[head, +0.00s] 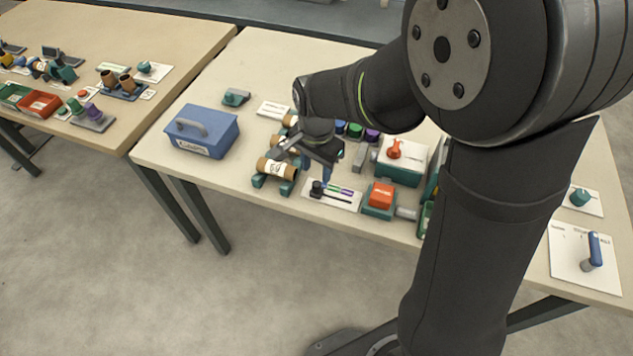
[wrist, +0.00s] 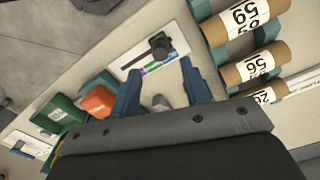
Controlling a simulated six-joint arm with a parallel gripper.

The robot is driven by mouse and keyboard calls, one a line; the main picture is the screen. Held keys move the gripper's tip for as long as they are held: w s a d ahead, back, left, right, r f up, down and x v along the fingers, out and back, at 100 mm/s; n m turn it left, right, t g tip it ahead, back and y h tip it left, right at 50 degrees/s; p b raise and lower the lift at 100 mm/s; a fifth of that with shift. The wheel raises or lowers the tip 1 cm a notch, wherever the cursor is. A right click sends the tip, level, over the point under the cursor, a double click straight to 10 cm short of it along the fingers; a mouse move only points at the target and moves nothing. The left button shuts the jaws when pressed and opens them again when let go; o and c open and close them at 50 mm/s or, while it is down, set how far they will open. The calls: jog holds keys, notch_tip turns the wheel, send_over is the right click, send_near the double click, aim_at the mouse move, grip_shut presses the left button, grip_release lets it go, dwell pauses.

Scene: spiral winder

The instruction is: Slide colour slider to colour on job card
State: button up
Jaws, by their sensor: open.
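The colour slider is a white plate (head: 345,205) near the table's front edge with a dark slot, a row of small coloured patches including green and purple, and a black knob (head: 317,188). The knob is at the left end of the slot in the head view. In the wrist view the knob (wrist: 160,46) stands just beyond my fingertips. My gripper (head: 312,170) is open and empty, just above and behind the plate; both fingers show in the wrist view (wrist: 161,82). A white card (head: 273,109) lies farther back; I cannot read it or tell if it is the job card.
Cardboard tubes with number labels (wrist: 230,22) lie on teal rests beside the gripper. An orange block (head: 381,195) on a teal base and a teal box with a red knob (head: 394,149) stand to the right. A blue toolbox (head: 202,131) stands at left.

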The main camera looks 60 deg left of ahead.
aim_at(317, 184)
notch_tip(317, 184, down, 7)
jog(key=shift+r, duration=0.2)
grip_shut()
